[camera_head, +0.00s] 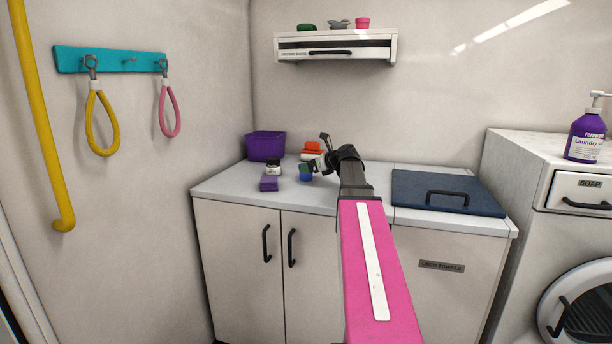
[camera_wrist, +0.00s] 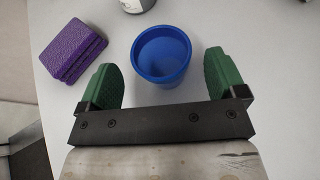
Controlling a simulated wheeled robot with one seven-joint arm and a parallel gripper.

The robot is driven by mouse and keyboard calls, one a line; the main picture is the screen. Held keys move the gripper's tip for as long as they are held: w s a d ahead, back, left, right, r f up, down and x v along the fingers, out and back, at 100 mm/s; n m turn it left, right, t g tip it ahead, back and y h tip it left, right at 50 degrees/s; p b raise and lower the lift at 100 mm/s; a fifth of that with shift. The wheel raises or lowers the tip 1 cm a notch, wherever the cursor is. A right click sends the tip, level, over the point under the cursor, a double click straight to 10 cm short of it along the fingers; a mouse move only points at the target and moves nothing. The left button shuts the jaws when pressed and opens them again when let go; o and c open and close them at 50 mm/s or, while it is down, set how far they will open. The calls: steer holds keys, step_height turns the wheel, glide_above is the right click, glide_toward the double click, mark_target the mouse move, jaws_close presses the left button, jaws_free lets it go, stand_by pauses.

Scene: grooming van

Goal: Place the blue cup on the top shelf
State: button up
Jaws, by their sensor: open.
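The blue cup (camera_wrist: 161,55) stands upright and looks empty on the pale counter. In the head view the blue cup (camera_head: 305,177) shows small on the counter, partly covered by my gripper (camera_head: 306,170). In the wrist view my gripper (camera_wrist: 163,80) is open, with one green finger to the left of the cup and one to the right. The cup lies mostly ahead of the fingertips, apart from both fingers. The top shelf (camera_head: 380,45) is on the back wall, above the counter, with a green item, a grey item and a pink cup on it.
A purple sponge-like block (camera_wrist: 75,50) lies left of the cup. A dark blue lid with a handle (camera_head: 420,190) covers the counter's right part.

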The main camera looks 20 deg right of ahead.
steer(key=x, duration=0.3)
steer(key=shift+w+a, duration=0.15)
steer(key=shift+w, duration=0.2)
steer(key=c, duration=1.1)
steer(key=shift+o, duration=0.2)
steer(key=shift+r, duration=0.15)
